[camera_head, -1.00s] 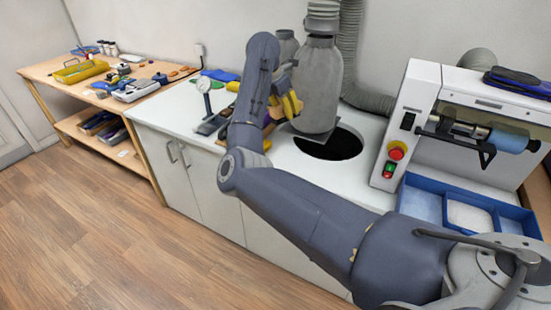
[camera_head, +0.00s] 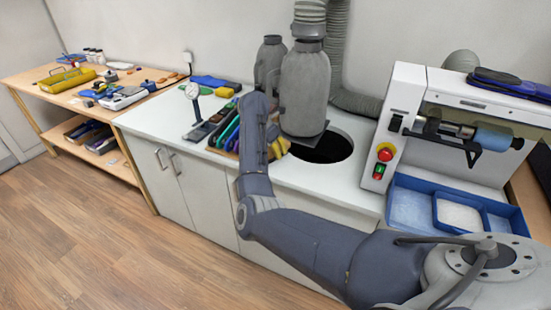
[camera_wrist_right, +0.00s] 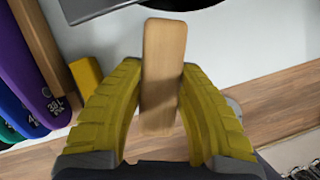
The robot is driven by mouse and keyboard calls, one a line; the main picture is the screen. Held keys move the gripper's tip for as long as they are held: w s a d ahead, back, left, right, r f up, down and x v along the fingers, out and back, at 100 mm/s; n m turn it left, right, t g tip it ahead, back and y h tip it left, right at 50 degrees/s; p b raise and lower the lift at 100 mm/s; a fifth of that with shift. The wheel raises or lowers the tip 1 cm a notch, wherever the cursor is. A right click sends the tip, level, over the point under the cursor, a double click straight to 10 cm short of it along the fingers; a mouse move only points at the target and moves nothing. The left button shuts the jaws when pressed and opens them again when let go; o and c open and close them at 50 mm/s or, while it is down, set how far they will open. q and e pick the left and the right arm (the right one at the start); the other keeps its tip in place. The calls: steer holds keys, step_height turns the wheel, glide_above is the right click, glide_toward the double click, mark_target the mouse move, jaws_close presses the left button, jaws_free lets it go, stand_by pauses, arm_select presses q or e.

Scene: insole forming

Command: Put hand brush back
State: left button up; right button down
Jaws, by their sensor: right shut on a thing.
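My right gripper shows in the head view (camera_head: 280,148) as yellow fingers partly behind my arm, over the white counter beside the dark round hole. In the right wrist view its two ribbed yellow fingers (camera_wrist_right: 162,95) are shut on a light wooden piece, which looks like the hand brush (camera_wrist_right: 163,55). The wood stands lengthwise between the fingers and clear of the counter as far as I can tell. Its bristles are not visible. In the head view the brush is hidden by my arm and fingers. My left gripper is not in view.
A rack of coloured insoles (camera_head: 228,127) stands left of my right forearm, with a dial gauge (camera_head: 194,105) farther left. A grey suction unit (camera_head: 304,90) rises behind the gripper. A white grinding machine (camera_head: 405,125) and blue tray (camera_head: 398,190) are at right. A yellow block (camera_wrist_right: 85,73) lies near the fingers.

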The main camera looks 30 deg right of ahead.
mark_target(275, 158)
steer(key=shift+f, duration=1.9)
steer(key=shift+f, duration=0.2)
steer(key=c, duration=1)
jaws_free()
